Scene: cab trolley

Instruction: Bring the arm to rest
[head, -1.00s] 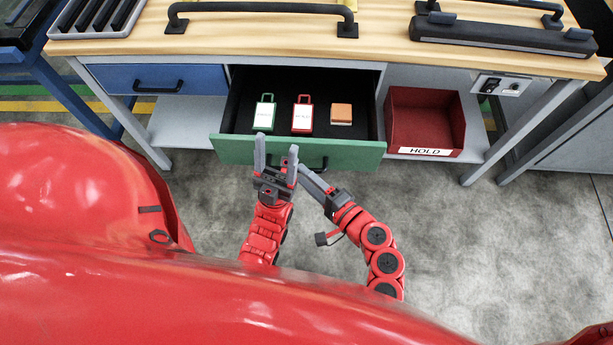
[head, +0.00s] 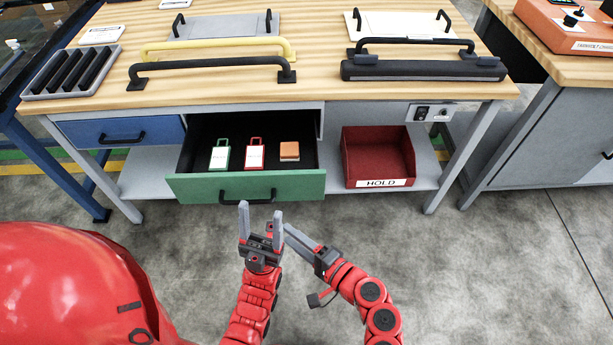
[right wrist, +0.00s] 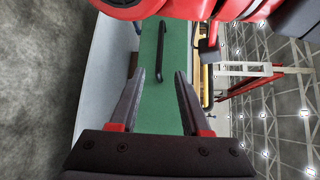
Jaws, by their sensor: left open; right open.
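In the head view, my left gripper (head: 261,210) points up the picture just below the open green drawer (head: 190,189); its two grey fingers are apart with nothing between them. My right gripper (head: 287,229) lies lower and to its right, slanting up-left; its fingertips are close to the left gripper, and I cannot tell whether they touch. In the right wrist view, the right gripper's fingers (right wrist: 159,75) are apart and empty, with the green drawer front (right wrist: 153,110) and its black handle (right wrist: 160,50) beyond them.
The drawer holds a green tag (head: 220,155), a red tag (head: 255,155) and an orange block (head: 289,150). A red HOLD bin (head: 380,184) sits on the lower shelf. The wooden benchtop (head: 320,92) carries handles and trays. Grey floor (head: 420,270) is open at right.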

